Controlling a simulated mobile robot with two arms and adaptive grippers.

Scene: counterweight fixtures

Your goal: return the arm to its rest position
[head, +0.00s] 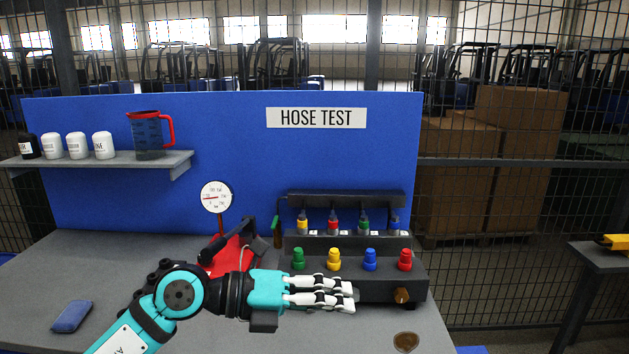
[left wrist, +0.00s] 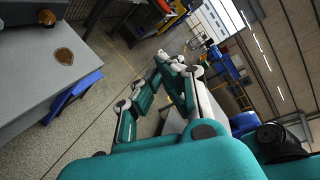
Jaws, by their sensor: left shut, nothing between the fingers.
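My left arm comes in from the lower left in the head view. Its teal and white left gripper (head: 350,295) points right above the grey bench (head: 225,335), in front of the dark hose test block (head: 390,288). The fingers are shut with nothing between them, and they hide part of the block's front. In the left wrist view my left gripper (left wrist: 178,62) reaches out past the bench edge in the picture, with floor behind it. My right gripper is in neither view.
Green, yellow, blue and red caps (head: 334,259) top the block. A red hand pump (head: 228,257) with a gauge (head: 216,197) stands behind my arm. A shelf (head: 120,161) holds a jug (head: 148,135).

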